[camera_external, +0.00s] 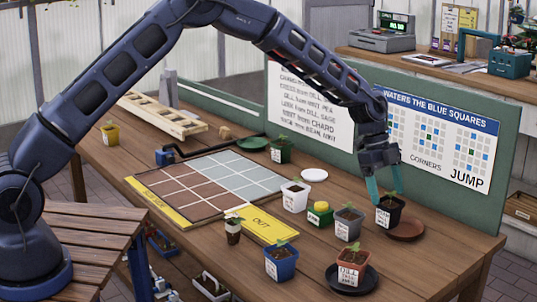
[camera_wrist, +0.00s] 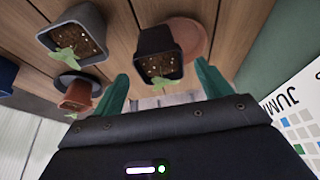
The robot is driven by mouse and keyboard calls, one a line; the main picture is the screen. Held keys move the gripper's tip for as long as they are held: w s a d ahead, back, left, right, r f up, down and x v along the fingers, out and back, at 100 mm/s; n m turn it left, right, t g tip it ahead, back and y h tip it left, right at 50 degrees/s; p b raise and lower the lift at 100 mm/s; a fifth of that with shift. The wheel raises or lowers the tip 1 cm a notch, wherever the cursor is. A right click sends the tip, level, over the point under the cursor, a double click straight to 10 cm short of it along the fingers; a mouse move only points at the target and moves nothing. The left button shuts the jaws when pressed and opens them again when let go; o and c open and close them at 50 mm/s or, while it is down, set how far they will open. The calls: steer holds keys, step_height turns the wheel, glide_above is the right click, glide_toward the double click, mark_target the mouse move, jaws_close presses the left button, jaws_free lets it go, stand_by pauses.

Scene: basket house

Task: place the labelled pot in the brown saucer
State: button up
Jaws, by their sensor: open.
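A black pot (camera_external: 388,213) with a white label and a small seedling stands at the right of the table.
A terracotta pot (camera_external: 352,262) sits on a black saucer (camera_external: 368,282) in front. The green board (camera_external: 440,190) rises close behind. The table's right end is clear.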

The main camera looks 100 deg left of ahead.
steer(key=s+d+r+n+y, duration=0.1)
steer(key=s+d+r, duration=0.3)
steer(key=d+r, duration=0.45)
steer(key=s+d+r, duration=0.4)
steer(key=d+r, duration=0.1)
steer(key=r, duration=0.7)
steer(key=s+d+r+n+y, duration=0.1)
steer(key=s+d+r+n, duration=0.2)
steer(key=s+d+r, duration=0.9)
steer(key=s+d+r+n+y, duration=0.1)
steer(key=s+d, duration=0.4)
steer(key=s, duration=0.4)
steer(key=s+d+r+n, duration=0.1)
steer(key=s+d, duration=0.4)
steer(key=s, duration=0.5)
steer(key=s+d+f+n, duration=0.1)
steer(key=s+f, duration=0.1)
steer(key=s, duration=0.5)
steer(key=s+d+f+n+t, duration=0.1)
steer(key=s+d+f+n, duration=0.1)
steer(key=s, duration=0.5)
steer(key=shift+s, duration=0.4)
